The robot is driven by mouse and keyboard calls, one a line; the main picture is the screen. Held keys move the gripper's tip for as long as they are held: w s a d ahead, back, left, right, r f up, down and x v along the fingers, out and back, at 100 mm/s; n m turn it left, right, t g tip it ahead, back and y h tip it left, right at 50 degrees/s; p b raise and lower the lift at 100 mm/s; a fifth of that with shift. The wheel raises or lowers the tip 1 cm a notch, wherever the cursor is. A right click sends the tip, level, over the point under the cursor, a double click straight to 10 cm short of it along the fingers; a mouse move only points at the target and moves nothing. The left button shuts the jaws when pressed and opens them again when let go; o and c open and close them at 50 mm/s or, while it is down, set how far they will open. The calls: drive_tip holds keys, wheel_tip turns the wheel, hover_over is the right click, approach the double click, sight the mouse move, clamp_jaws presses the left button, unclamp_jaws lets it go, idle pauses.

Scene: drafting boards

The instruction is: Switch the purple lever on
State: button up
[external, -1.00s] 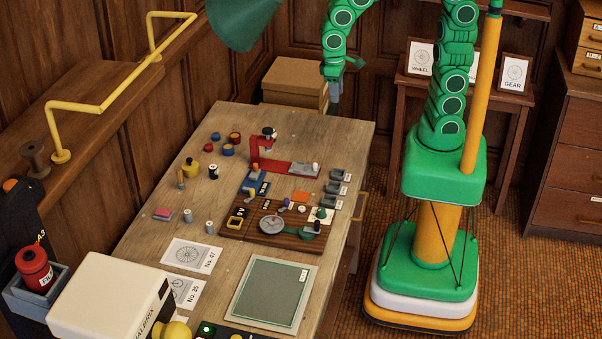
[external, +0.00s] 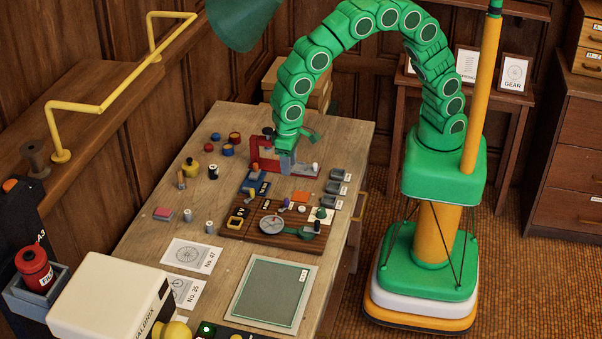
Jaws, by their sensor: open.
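A small purple piece (external: 286,202), which looks like the purple lever, stands on the brown wooden board (external: 232,231) on the table. It is too small to tell which way it is set. My gripper (external: 288,171) hangs open above the table, pointing down, a little behind the purple piece and in front of the red stand. Its fingertips are small in this view, and I cannot tell their exact height.
The red stand (external: 254,161) is partly hidden behind my gripper. Several grey blocks (external: 335,188) line the right. A green mat (external: 268,290) lies in front.

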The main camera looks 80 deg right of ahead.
drive_tip(key=a+f, duration=0.1)
drive_tip(key=a, duration=0.1)
drive_tip(key=a+f, duration=0.1)
drive_tip(key=a, duration=0.1)
drive_tip(key=shift+s+f, duration=0.2)
drive_tip(key=shift+a+f, duration=0.1)
drive_tip(key=shift+f, duration=3.75)
clamp_jaws()
